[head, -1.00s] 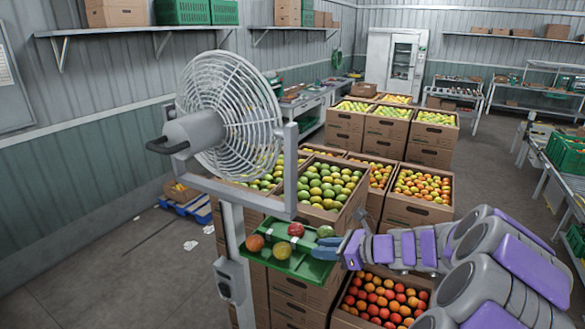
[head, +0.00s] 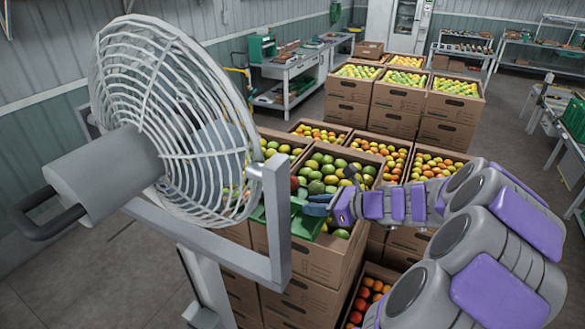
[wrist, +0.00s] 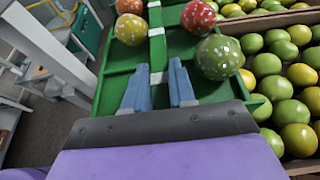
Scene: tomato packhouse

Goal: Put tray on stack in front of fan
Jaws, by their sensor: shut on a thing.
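In the head view my gripper (head: 312,204) and the tray (head: 306,227) are at the near part of an open carton stack (head: 322,258) filled with green tomatoes. The fan (head: 165,120) stands at the left, and its frame hides part of the tray. I cannot tell whether the tray touches the carton.
The fan's metal frame (head: 278,225) is close left of the tray. Cartons of orange tomatoes (head: 380,288) stand low at the front, and more carton stacks (head: 397,100) stand behind. My arm reaches in from the right. Open floor (head: 80,275) lies at the left.

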